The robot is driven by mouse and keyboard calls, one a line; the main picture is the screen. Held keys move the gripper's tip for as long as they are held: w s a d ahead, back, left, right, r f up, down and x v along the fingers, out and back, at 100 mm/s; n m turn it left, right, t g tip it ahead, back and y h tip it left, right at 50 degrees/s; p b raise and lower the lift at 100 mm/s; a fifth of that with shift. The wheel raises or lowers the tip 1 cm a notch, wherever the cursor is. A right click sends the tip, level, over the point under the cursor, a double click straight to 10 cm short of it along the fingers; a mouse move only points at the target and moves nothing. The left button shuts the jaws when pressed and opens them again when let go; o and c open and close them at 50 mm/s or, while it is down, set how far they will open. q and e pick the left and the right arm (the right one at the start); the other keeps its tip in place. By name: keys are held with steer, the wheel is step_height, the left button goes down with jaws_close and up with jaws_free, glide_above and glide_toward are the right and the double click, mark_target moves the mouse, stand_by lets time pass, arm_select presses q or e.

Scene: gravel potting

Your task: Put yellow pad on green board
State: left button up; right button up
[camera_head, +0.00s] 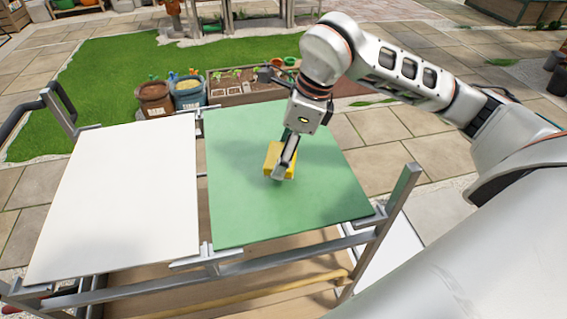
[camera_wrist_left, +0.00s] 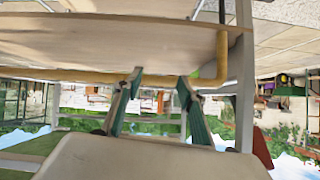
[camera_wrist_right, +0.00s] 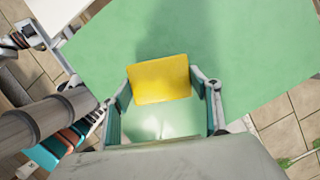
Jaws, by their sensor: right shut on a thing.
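The yellow pad (camera_head: 272,158) is held by my right gripper (camera_head: 284,172) over the middle of the green board (camera_head: 240,213). In the right wrist view the pad (camera_wrist_right: 160,79) sits between the two fingertips, with the green board (camera_wrist_right: 260,60) behind it. A shadow falls on the board near the pad. I cannot tell whether the pad touches the board. My left gripper shows only in the left wrist view (camera_wrist_left: 160,80); its fingers are apart with nothing between them. It appears to be low, near the table's frame.
A white board (camera_head: 120,200) lies to the left of the green board on the same metal frame (camera_head: 210,262). A wooden lower shelf (camera_head: 200,297) is below. The rest of both boards is clear.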

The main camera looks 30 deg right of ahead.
steer(key=shift+f, duration=1.85)
steer(key=shift+f, duration=0.1)
steer(key=o, duration=1.1)
steer(key=v, duration=1.2)
steer(key=shift+b, duration=0.4)
